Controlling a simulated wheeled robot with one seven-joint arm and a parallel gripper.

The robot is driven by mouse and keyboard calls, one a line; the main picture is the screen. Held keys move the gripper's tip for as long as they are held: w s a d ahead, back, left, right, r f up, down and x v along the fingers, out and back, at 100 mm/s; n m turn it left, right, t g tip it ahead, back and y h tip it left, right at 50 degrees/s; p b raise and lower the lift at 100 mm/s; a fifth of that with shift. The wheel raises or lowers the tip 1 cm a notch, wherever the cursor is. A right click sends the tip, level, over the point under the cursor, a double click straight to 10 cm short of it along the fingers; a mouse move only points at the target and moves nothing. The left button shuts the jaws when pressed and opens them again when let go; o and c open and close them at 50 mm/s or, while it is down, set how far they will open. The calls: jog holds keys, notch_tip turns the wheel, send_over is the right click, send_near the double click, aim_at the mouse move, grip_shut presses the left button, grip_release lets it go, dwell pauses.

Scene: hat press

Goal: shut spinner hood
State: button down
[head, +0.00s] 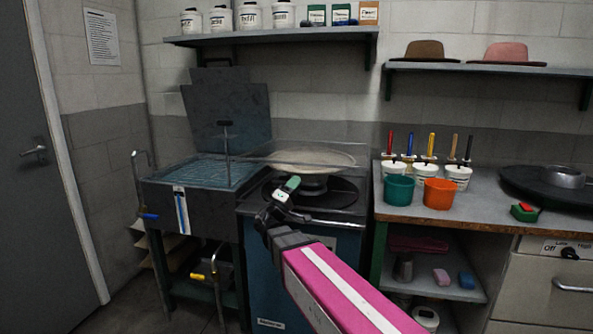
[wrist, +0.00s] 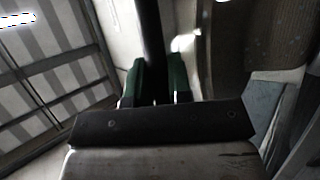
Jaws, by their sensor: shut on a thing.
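The spinner (head: 268,285) is a blue cabinet with a dark round recess in its top, in the middle of the head view. Its clear hood (head: 345,178) shows as faint see-through edges above the spinner's top; its exact angle is hard to read. A pale round disc shows through or behind it. My gripper (head: 286,190) is over the spinner's front, at the end of my pink arm. In the wrist view its green fingers (wrist: 157,88) are closed on a dark bar (wrist: 148,35), seemingly the hood's handle. The bar's far end is out of sight.
A sink basin (head: 190,215) with a raised dark lid (head: 228,112) stands left of the spinner. A bench (head: 460,212) on the right holds a teal cup (head: 398,190), an orange cup (head: 438,193) and brush pots. Shelves with tubs and hats hang above.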

jog(key=shift+s+a+f, duration=0.1)
jog(key=shift+s+f, duration=0.1)
jog(key=shift+f, duration=0.75)
jog(key=shift+s+f, duration=0.2)
jog(key=shift+f, duration=0.75)
jog(key=c, duration=1.3)
grip_release()
jog(key=shift+w+f, duration=0.1)
jog(key=shift+c, duration=0.2)
jog(key=shift+a, duration=0.1)
jog(key=v, duration=1)
jog(key=shift+s+a, duration=0.15)
jog(key=shift+s, duration=0.2)
jog(key=shift+f, duration=0.1)
